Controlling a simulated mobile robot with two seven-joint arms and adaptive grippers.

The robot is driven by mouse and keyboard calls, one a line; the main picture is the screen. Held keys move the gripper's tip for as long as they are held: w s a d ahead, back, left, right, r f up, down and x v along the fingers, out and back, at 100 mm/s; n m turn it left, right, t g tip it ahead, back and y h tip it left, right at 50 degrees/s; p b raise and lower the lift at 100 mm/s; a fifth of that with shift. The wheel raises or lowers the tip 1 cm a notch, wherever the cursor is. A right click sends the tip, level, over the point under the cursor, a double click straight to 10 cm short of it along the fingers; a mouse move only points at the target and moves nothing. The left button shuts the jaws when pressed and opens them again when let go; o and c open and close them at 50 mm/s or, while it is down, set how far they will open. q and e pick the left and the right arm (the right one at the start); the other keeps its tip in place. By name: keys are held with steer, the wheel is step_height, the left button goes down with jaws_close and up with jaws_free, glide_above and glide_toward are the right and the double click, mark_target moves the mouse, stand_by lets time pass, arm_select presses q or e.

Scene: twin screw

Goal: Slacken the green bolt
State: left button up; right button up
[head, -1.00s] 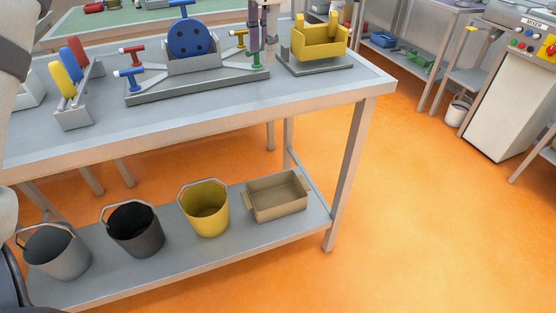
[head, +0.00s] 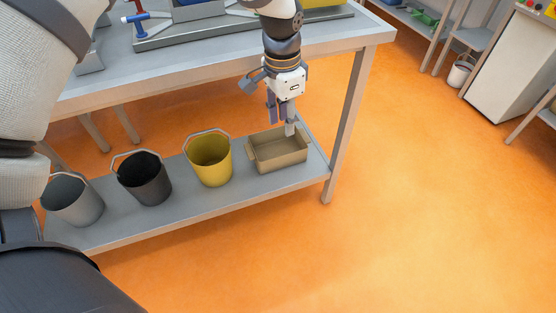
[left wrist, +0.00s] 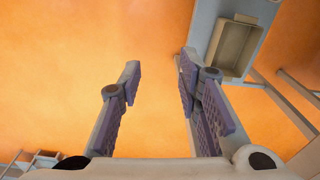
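The green bolt cannot be made out now; its place on the fixture is cut off by the top edge of the head view or behind my arm. The grey base of the fixture (head: 185,37) shows on the table, with a blue-handled bolt (head: 138,20) at its left. My left gripper (head: 281,118) hangs pointing down in front of the table edge, below the tabletop's height. In the left wrist view, its fingers (left wrist: 160,78) are spread apart with nothing between them. My right gripper is not in view.
The grey workbench (head: 180,73) has a lower shelf (head: 235,187) with a tan bin (head: 280,155), a yellow bucket (head: 210,160), a black bucket (head: 146,180) and a grey bucket (head: 74,203). The orange floor (head: 430,200) at right is clear.

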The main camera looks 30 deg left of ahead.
arm_select(q)
steer(key=s+d+f+n, duration=0.1)
steer(key=s+f, duration=0.5)
steer(key=f, duration=0.1)
steer(key=shift+d+h, duration=0.3)
steer(key=shift+d, duration=0.1)
steer(key=shift+o, duration=0.5)
steer(key=shift+w, duration=0.1)
